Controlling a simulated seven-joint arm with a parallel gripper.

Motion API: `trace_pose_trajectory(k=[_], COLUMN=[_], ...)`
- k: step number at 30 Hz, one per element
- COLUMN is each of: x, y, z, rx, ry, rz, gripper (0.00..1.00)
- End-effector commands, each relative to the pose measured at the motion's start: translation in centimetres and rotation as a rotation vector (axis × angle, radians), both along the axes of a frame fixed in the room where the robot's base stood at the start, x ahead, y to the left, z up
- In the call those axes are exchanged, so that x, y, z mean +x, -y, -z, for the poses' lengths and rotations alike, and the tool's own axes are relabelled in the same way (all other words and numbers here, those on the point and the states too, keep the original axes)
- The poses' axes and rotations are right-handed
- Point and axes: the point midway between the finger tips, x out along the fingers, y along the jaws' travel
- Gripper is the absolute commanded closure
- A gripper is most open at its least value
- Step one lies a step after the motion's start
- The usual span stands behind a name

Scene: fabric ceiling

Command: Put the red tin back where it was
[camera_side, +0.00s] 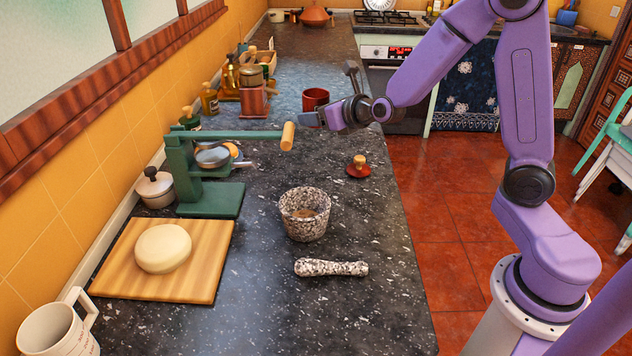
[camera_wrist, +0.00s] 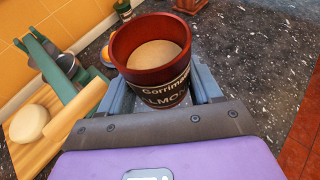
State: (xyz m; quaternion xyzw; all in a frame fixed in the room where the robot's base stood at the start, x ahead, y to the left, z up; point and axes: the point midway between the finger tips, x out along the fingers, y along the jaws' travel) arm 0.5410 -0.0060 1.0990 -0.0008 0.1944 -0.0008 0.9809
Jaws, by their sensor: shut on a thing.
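The red tin (camera_side: 316,97) is open at the top and shows behind my gripper (camera_side: 312,119) in the side view. In the wrist view the tin (camera_wrist: 150,62) has a dark band with pale lettering, and something pale fills it. The two grey fingers of my gripper (camera_wrist: 163,92) are shut on its sides. The tin looks upright; I cannot tell whether its base touches the counter. A red lid with a wooden knob (camera_side: 358,167) lies on the counter, nearer the camera and to the right.
A green press with a wooden-handled lever (camera_side: 225,134) stands close to the left of my gripper. A speckled mortar (camera_side: 304,214) and pestle (camera_side: 331,267) are in front. A board with dough (camera_side: 206,270) is at left. The counter (camera_side: 375,225) around the lid is clear.

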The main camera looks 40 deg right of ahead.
Motion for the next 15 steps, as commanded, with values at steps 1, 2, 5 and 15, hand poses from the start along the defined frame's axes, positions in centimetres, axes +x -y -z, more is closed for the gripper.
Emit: trace_pose_trajectory(k=[1,2,5,15], x=[0.0,0.0,0.0,0.1], y=[0.0,0.0,0.0,0.0], z=[1.5,2.2,4.3,8.5], rx=[-0.004,-0.004,-0.002,0.000], ry=[-0.008,-0.007,-0.007,0.001], rz=[-0.001,0.001,0.000,0.000], gripper=[0.72,0.72,0.72,0.72])
